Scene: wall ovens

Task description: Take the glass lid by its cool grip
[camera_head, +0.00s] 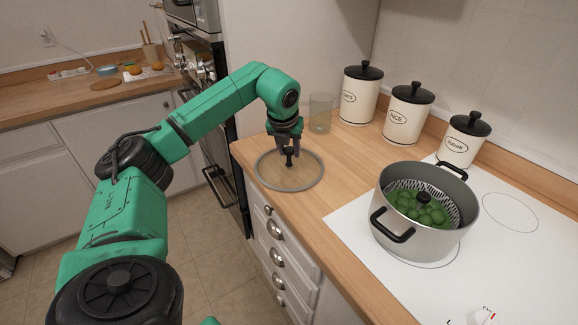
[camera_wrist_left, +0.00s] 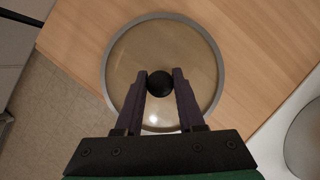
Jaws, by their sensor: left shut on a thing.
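The round glass lid (camera_head: 308,173) has a grey rim and a black knob. It is at the left end of the wooden counter, close to the front edge; I cannot tell whether it touches the wood. My left gripper (camera_head: 289,157) points down at the middle of the lid and is shut on its knob. In the left wrist view the black knob (camera_wrist_left: 160,83) sits between the two fingers (camera_wrist_left: 160,82), with the glass and rim around it. My right gripper is not in view.
A grey pot (camera_head: 414,244) with green vegetables in a basket stands on the white cooktop (camera_head: 345,222). A glass tumbler (camera_head: 321,113) and several cream canisters (camera_head: 406,125) stand along the back. Wall ovens (camera_head: 201,80) are on the left. Counter between lid and cooktop is clear.

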